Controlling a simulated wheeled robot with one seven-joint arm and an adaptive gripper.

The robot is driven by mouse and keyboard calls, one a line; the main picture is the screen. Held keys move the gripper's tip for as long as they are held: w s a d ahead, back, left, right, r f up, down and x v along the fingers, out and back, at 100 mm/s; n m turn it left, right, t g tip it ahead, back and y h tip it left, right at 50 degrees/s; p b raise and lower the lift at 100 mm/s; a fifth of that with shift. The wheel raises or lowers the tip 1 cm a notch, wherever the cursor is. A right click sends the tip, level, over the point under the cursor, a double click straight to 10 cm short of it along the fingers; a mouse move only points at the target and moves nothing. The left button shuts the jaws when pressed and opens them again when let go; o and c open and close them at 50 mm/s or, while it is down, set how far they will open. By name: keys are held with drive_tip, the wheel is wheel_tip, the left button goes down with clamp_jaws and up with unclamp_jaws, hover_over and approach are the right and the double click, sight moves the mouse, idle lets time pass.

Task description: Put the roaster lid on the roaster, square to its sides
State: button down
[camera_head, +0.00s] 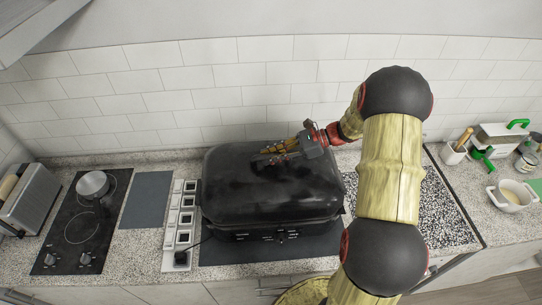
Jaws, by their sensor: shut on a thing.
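The dark, domed roaster lid (260,196) is over the black roaster (250,236) on the counter. Its edges run roughly along the roaster's sides. I cannot tell whether it rests fully on the rim or is slightly raised. My gripper (276,156) is at the top of the lid, toward its back right, and is shut on it. The part between the fingers is too small and dark to make out. My arm comes in from the right and covers the area beside the roaster.
A dark mat (215,252) lies under the roaster. A strip of white-framed switches (172,238) is at its left, then a dark panel (147,198) and a cooktop with a pot (92,184). A speckled board (440,212) is at the right. The tiled wall is close behind.

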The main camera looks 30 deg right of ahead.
drive_tip(key=shift+r, duration=0.1)
drive_tip(key=c, duration=1.6)
unclamp_jaws()
drive_tip(key=shift+f, duration=0.2)
drive_tip(key=v, duration=1.2)
drive_tip(key=shift+r, duration=0.1)
